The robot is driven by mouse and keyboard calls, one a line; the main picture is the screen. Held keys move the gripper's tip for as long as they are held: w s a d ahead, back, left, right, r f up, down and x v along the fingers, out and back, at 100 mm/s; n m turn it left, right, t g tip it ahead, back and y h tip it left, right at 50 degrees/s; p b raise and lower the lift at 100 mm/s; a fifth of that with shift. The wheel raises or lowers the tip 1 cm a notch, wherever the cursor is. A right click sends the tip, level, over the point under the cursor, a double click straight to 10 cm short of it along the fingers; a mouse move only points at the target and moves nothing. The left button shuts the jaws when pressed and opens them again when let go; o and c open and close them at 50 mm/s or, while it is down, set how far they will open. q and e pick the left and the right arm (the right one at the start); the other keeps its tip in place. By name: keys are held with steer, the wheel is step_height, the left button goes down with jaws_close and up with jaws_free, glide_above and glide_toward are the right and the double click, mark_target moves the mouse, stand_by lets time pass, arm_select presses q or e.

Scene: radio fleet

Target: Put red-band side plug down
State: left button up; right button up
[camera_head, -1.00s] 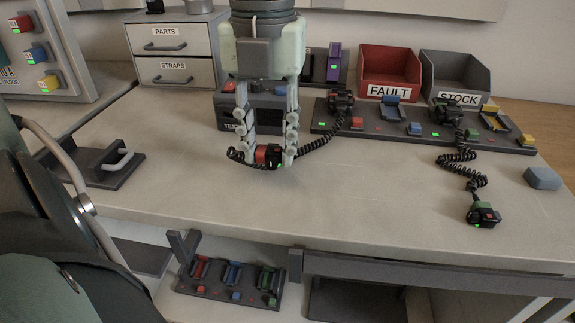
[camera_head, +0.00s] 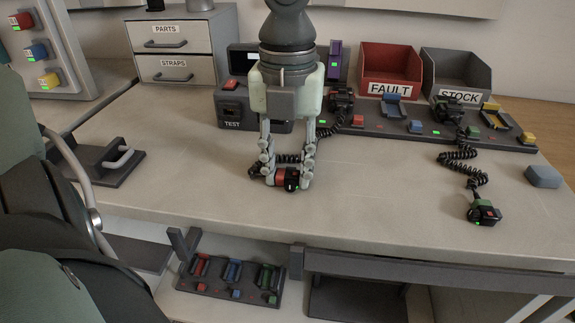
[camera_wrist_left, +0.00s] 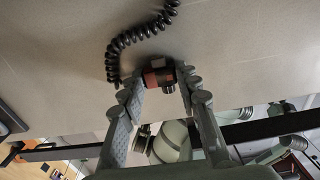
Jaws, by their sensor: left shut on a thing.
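My left gripper (camera_head: 287,181) points down over the bench and is shut on the red-band side plug (camera_head: 281,175), a small black plug with a red band. The plug is low over the bench top (camera_head: 370,215); I cannot tell whether it touches. In the left wrist view the plug (camera_wrist_left: 158,77) sits between the two fingertips (camera_wrist_left: 160,90), with its black coiled cable (camera_wrist_left: 135,36) trailing away across the bench. In the head view the cable runs back towards the dark charging rack (camera_head: 400,125). My right gripper is not in view.
A green-band plug (camera_head: 483,212) on a coiled cable and a grey-blue block (camera_head: 543,177) lie at the right. The TEST box (camera_head: 232,115), FAULT bin (camera_head: 390,88) and STOCK bin (camera_head: 460,98) stand behind. A handled plate (camera_head: 100,165) is at left. The bench's front middle is clear.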

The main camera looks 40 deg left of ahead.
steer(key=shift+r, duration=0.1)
arm_select(q)
steer(key=shift+f, duration=0.1)
steer(key=o, duration=1)
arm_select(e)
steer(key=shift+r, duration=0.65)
